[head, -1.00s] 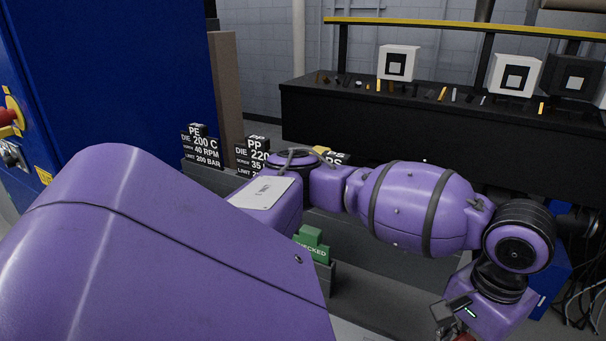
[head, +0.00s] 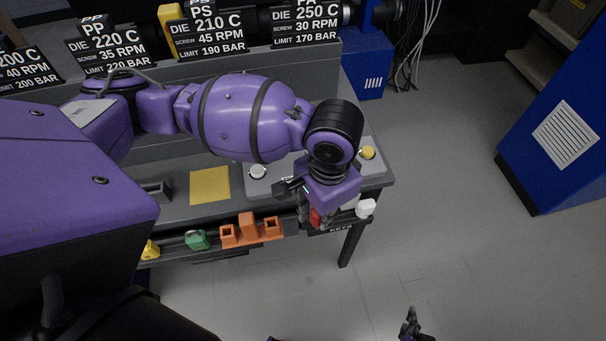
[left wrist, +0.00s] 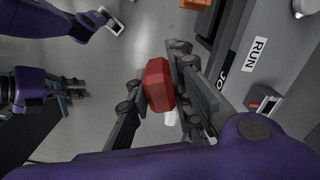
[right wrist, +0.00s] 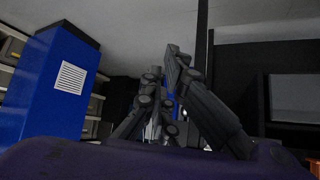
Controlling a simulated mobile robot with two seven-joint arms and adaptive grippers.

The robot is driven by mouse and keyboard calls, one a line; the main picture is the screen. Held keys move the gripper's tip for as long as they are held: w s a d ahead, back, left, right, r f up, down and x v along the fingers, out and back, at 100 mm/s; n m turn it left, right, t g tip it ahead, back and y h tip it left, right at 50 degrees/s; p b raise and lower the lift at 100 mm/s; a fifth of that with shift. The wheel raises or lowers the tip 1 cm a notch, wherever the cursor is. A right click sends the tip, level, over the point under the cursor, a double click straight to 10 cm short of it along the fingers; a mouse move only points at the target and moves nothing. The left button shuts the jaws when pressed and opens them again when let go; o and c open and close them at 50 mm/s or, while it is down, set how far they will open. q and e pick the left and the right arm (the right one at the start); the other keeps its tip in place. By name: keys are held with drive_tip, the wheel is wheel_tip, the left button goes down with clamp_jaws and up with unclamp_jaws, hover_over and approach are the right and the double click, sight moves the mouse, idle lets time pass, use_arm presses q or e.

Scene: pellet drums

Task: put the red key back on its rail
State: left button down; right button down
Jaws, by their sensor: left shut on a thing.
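The red key (head: 315,217) shows at the front right corner of the desk in the head view, mostly hidden by my left gripper (head: 310,212). In the left wrist view the red key (left wrist: 158,85) sits between the fingers of my left gripper (left wrist: 160,82), which is shut on it. The dark rail marked KEYS (head: 341,229) is at the desk's front edge, just below and right of that gripper. I cannot tell whether the key touches the rail. My right gripper (head: 411,325) is low over the floor; in the right wrist view its fingers (right wrist: 163,75) are close together, with no object visible in them.
A white key (head: 365,208) is at the rail's right end. Orange blocks (head: 249,229), a green piece (head: 197,240) and a yellow piece (head: 150,250) line the front shelf. A yellow button (head: 367,153) is behind my left wrist. The floor at right is clear, before a blue cabinet (head: 556,130).

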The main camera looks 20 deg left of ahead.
use_arm(q)
drive_tip(key=s+d+f+m, duration=0.2)
drive_tip(key=s+d+m, duration=0.2)
drive_tip(key=s+d, duration=0.1)
drive_tip(key=shift+s+f+p, duration=0.35)
drive_tip(key=shift+f, duration=0.05)
drive_tip(key=shift+a, duration=0.1)
drive_tip(key=w+a+f, duration=0.3)
drive_tip(key=w+a, duration=0.3)
drive_tip(key=w, duration=0.3)
drive_tip(key=shift+w+a+f+b, duration=0.3)
drive_tip(key=shift+w+a+f, duration=0.05)
drive_tip(key=shift+w+f, duration=0.05)
idle(0.6)
drive_tip(key=shift+f+p, duration=0.2)
drive_tip(key=shift+p, duration=0.1)
idle(1.0)
